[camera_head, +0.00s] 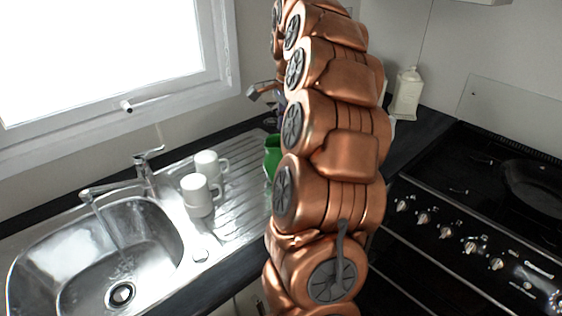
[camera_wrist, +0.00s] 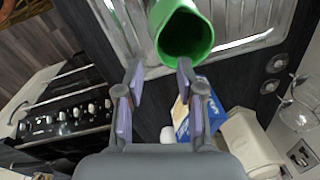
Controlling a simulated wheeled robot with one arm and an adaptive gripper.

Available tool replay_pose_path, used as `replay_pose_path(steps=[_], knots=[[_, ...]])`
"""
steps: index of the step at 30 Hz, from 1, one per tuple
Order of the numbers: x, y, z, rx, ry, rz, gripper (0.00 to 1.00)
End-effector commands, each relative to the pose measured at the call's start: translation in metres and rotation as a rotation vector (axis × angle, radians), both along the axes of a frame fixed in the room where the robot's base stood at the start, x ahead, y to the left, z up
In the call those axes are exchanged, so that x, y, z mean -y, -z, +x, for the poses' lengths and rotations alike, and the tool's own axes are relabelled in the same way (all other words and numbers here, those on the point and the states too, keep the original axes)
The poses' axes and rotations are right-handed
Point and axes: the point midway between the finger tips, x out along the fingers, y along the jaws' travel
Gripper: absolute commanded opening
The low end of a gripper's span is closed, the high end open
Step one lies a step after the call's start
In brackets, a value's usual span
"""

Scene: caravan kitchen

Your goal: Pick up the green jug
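The green jug (camera_head: 271,155) stands on the metal draining board, mostly hidden behind my arm in the head view. In the wrist view the green jug (camera_wrist: 181,32) shows at the top centre, its open mouth facing the camera. My gripper (camera_wrist: 159,72) is open and empty, with its two fingers spread apart. The jug is just past the fingertips and a little right of the middle between them. The right fingertip appears close to the jug's rim; I cannot tell whether they touch. In the head view only a dark piece of my gripper shows beside the arm.
Two white mugs (camera_head: 197,194) stand on the draining board (camera_head: 232,210), left of the jug. The sink (camera_head: 95,262) and tap (camera_head: 146,172) are further left. A black stove (camera_head: 470,210) with a pan (camera_head: 537,186) is right. A blue-white box (camera_wrist: 199,112) and canister (camera_wrist: 247,143) stand nearby.

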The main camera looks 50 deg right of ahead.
Motion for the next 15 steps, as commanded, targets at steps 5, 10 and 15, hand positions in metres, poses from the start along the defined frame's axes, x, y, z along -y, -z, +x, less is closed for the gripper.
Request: replay_pose_path(steps=[5,10,15], knots=[[0.003,0.007,-0.001,-0.001,0.013,0.002,0.38],[0.002,0.021,0.000,-0.001,0.011,0.003,0.38],[0.003,0.026,0.001,0.000,0.011,0.002,0.38]])
